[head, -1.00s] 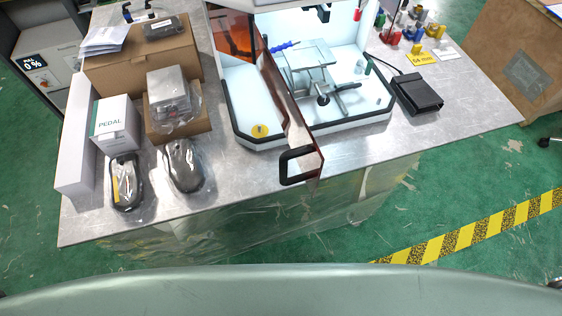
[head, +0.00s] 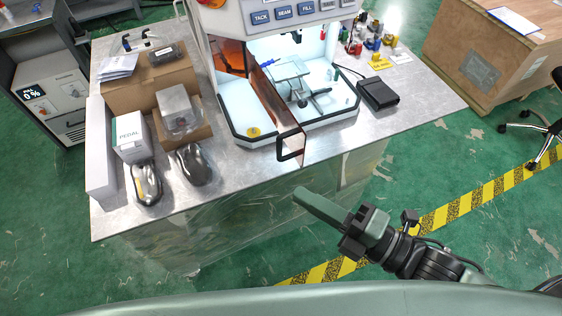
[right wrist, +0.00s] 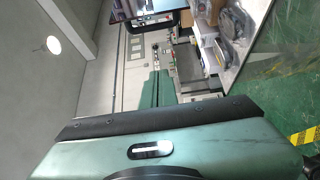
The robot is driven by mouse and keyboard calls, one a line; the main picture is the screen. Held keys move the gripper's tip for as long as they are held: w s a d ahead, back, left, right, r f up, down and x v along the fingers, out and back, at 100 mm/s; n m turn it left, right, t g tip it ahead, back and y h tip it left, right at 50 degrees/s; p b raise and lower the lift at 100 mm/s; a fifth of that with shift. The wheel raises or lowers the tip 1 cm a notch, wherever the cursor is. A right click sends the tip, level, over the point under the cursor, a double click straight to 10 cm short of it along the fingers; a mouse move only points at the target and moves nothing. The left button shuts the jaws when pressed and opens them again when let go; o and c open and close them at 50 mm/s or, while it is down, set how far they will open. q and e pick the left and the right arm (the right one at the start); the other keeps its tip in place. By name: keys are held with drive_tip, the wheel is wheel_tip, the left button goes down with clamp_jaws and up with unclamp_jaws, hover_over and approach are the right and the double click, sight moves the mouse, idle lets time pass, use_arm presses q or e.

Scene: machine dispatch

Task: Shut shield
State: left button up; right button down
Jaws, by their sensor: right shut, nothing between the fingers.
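The shield (head: 275,108) is a brownish see-through panel on the front of the lit white machine. It stands swung open, sticking out toward me past the machine's front edge. Its black loop handle (head: 290,147) is at the near end, above the table's front edge. My right gripper (head: 302,194) is shut and empty, in front of the table and below the handle in the picture, apart from it. Its green fingers also show in the right wrist view (right wrist: 155,88). My left gripper is not in view.
Cardboard boxes (head: 150,76), a white pedal box (head: 130,137) and two wrapped dark items (head: 193,165) crowd the table's left. A black foot pedal (head: 378,94) lies right of the machine. A wooden crate (head: 490,55) stands at the right. The floor before the table is clear.

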drive_tip(key=w+a+p, duration=0.4)
drive_tip(key=w+p, duration=0.1)
drive_tip(key=w, duration=0.3)
drive_tip(key=shift+w, duration=0.2)
drive_tip(key=shift+f, duration=0.1)
idle(0.3)
